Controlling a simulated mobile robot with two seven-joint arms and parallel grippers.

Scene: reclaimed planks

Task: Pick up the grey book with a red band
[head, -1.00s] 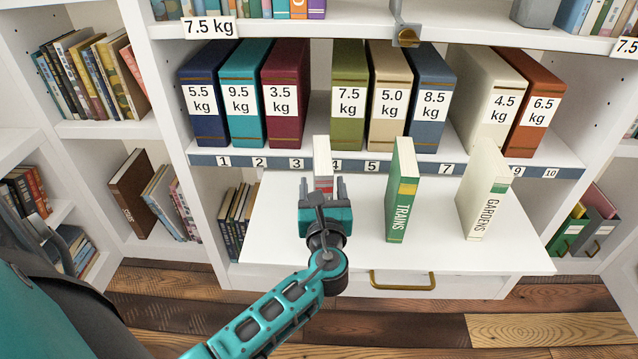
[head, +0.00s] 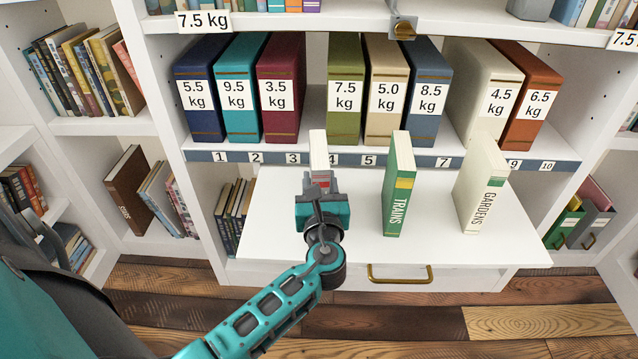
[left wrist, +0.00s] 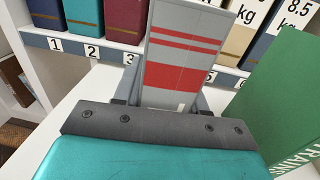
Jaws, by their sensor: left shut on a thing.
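The grey book with a red band (left wrist: 185,52) stands upright in the left wrist view, its spine toward me with a broad red band and thinner red stripes. In the head view the same book (head: 318,150) is on the white pull-out shelf (head: 275,235), its lower part hidden by my gripper. My left gripper (head: 320,183) is shut on this book, one finger on each side of it. It also shows in the left wrist view (left wrist: 165,103). My right gripper is not in view.
A green TRAINS book (head: 397,190) and a cream GARDENS book (head: 482,190) stand to the right on the same shelf. Behind, weighted volumes (head: 345,95) line a shelf above a numbered strip (head: 390,160). The pull-out's left part is clear.

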